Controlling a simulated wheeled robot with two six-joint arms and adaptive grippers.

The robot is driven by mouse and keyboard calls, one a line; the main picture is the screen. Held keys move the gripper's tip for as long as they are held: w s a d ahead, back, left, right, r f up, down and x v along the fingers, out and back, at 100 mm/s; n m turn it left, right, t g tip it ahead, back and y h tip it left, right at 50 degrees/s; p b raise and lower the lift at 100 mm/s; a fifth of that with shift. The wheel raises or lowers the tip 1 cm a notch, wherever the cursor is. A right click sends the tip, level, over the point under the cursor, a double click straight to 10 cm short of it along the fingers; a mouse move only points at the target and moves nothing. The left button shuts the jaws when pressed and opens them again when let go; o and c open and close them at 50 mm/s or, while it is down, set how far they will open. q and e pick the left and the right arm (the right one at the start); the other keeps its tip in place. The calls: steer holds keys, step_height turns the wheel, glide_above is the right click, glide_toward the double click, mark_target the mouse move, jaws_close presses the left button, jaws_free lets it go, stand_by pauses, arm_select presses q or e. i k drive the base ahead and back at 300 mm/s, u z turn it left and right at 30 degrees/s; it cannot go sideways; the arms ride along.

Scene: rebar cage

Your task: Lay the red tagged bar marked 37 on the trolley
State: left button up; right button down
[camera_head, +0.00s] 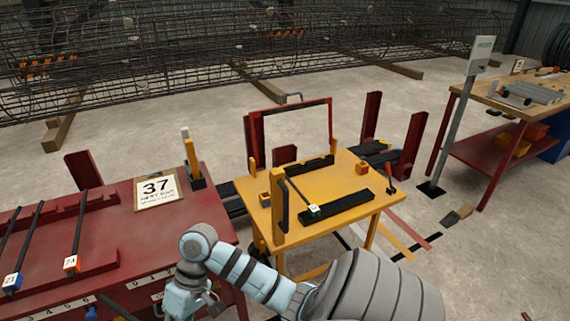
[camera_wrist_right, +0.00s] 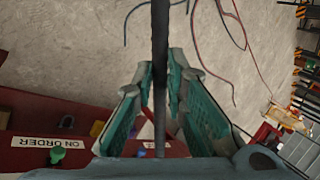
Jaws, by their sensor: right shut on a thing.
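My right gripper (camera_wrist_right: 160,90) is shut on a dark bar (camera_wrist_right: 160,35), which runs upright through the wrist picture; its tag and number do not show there. In the head view my right gripper (camera_head: 190,303) is low in front of the red table, partly cut off by the frame. The yellow-topped trolley (camera_head: 345,174) stands right of the table. A dark bar with a green tag (camera_head: 313,210) lies on it, over its black supports. My left gripper is not in view.
The red table (camera_head: 120,215) carries a bar with a blue tag (camera_head: 12,281) and one with an orange tag (camera_head: 71,263). Red posts (camera_head: 414,140) stand behind the trolley. A grey sign post (camera_head: 455,125) and workbench (camera_head: 520,100) are at right. A rebar cage (camera_head: 200,50) fills the back.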

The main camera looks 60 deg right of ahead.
mark_target(338, 175)
steer(key=k, duration=0.1)
steer(key=u, duration=2.3)
steer(key=k, duration=2.8)
steer(key=z, duration=2.35)
steer(key=i, duration=0.5)
steer(key=u, duration=0.05)
